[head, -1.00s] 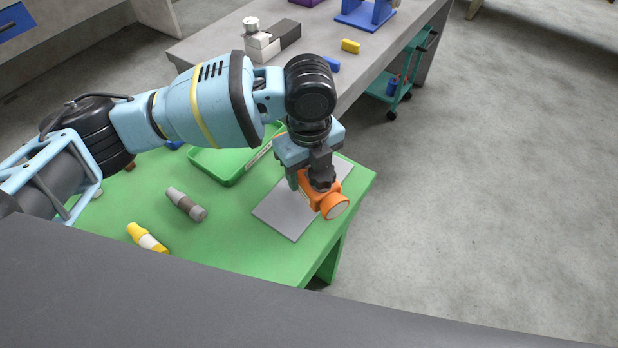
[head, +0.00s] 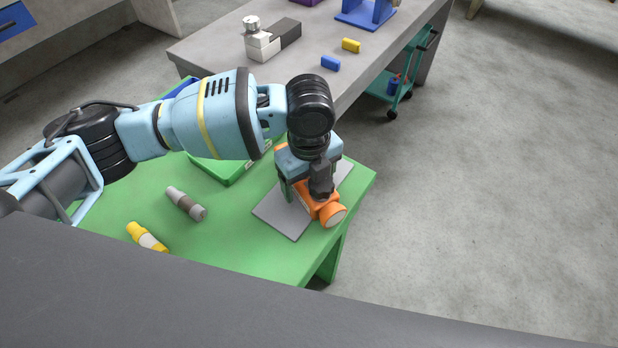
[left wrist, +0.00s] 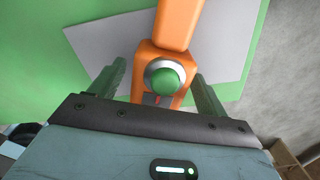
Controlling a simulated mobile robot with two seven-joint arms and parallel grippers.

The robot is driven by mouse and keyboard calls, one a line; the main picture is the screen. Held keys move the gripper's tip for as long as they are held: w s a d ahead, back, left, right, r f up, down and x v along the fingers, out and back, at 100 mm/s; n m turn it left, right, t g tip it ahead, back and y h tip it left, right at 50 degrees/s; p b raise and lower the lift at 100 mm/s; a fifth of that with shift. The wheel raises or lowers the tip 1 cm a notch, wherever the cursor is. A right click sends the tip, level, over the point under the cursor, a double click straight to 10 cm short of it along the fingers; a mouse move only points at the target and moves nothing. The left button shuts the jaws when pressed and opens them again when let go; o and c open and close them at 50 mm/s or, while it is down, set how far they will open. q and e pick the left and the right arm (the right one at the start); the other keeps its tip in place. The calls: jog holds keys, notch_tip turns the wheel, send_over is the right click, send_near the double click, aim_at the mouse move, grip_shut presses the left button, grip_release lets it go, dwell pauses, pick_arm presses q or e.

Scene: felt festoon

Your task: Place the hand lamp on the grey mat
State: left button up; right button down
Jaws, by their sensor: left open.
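The orange hand lamp (head: 331,214) is at the grey mat (head: 277,214) on the green table, its round head towards the mat's right edge in the head view. I cannot tell whether it rests fully on the mat. In the left wrist view, the lamp (left wrist: 178,30) with its green button lies over the mat (left wrist: 105,42). My left gripper (head: 304,192) is over the lamp, pointing down. Its open fingers (left wrist: 162,88) stand on either side of the lamp, with gaps visible. My right gripper is not in view.
A green tray (head: 228,174) stands behind the mat, partly hidden by my arm. A grey-brown cylinder (head: 186,203) and a yellow-white one (head: 147,238) lie to the left on the green table (head: 225,240). The table's right edge is close to the lamp.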

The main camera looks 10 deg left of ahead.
pick_arm(q)
jog(key=shift+r, duration=0.1)
notch_tip(320, 180, up, 12)
jog(key=p, duration=0.1)
dwell(0.4)
dwell(0.5)
